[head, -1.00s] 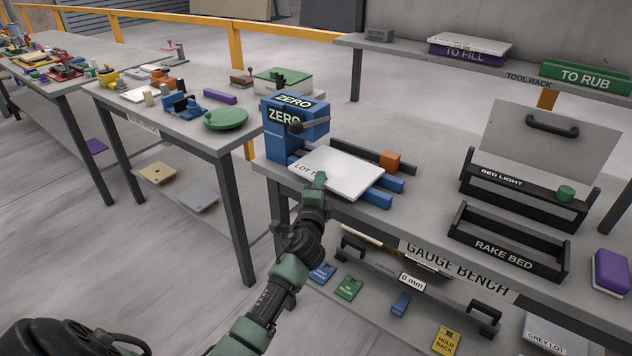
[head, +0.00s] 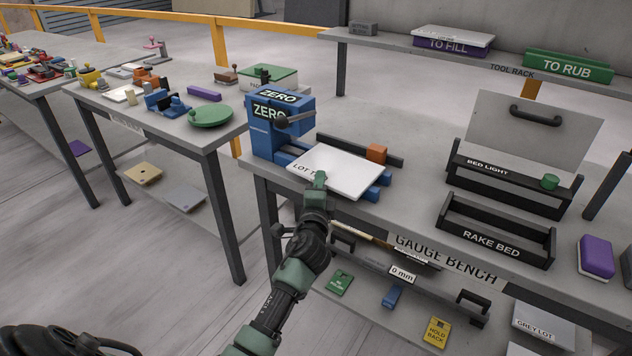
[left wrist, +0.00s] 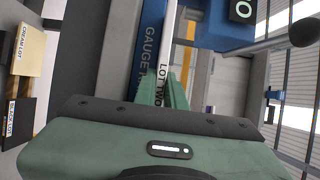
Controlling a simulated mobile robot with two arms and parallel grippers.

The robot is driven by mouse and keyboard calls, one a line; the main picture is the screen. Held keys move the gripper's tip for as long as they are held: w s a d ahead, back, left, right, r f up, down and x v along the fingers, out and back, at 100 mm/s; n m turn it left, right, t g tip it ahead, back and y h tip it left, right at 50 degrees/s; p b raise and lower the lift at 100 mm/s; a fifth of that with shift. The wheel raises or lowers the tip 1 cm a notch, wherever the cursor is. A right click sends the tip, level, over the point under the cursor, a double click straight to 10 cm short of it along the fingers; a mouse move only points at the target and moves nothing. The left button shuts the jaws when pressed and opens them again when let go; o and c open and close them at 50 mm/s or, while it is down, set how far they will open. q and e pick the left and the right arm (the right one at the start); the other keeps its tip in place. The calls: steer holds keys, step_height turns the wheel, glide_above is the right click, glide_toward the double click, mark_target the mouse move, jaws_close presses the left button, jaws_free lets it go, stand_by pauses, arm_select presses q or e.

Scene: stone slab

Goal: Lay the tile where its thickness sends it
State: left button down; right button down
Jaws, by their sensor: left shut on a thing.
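My left gripper (head: 320,180) is shut on the near edge of a white tile (head: 350,170) marked LOT T..., the rest of the word hidden by my fingers. The left wrist view shows the tile (left wrist: 170,45) edge-on with LOT TWO on it, between my green fingers (left wrist: 163,92). The tile lies flat over the blue rails of the gauge (head: 282,122), right of its ZERO display. Whether it touches the rails, I cannot tell. An orange block (head: 377,153) stands behind the tile. My right gripper is not in view.
The black RAKE BED tray (head: 492,236) and BED LIGHT stand (head: 505,185) are on the right of the gauge bench. Behind are the TO FILL box (head: 447,46) and TO RUB box (head: 568,67) on the rack. Bare bench lies between gauge and trays.

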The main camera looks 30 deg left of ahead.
mark_target(334, 190)
arm_select(q)
steer(key=shift+s+d+r+b, duration=0.15)
steer(key=shift+d+b, duration=0.3)
steer(key=shift+d, duration=1.6)
steer(key=c, duration=1.4)
jaws_free()
steer(key=shift+s+d, duration=0.15)
steer(key=shift+s, duration=0.15)
steer(key=v, duration=0.7)
